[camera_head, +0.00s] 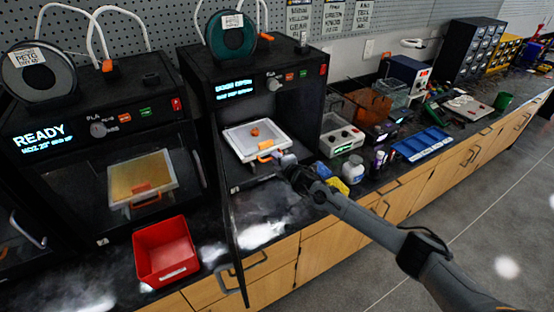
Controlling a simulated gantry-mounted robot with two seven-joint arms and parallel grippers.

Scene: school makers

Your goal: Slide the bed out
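The bed (257,140) is a pale-framed plate inside the black 3D printer (292,95) at the middle. A small orange part (254,131) sits on it. An orange handle (266,148) is at the bed's front edge. The printer's door (230,225) stands open towards me. My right gripper (287,161) is at the front right of the bed, close beside the handle. I cannot tell whether its fingers touch the handle or are shut. My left gripper is not in view.
A second printer (95,130) on the left shows READY, with its own orange-handled bed. A red bin (164,250) stands on the counter's front left.

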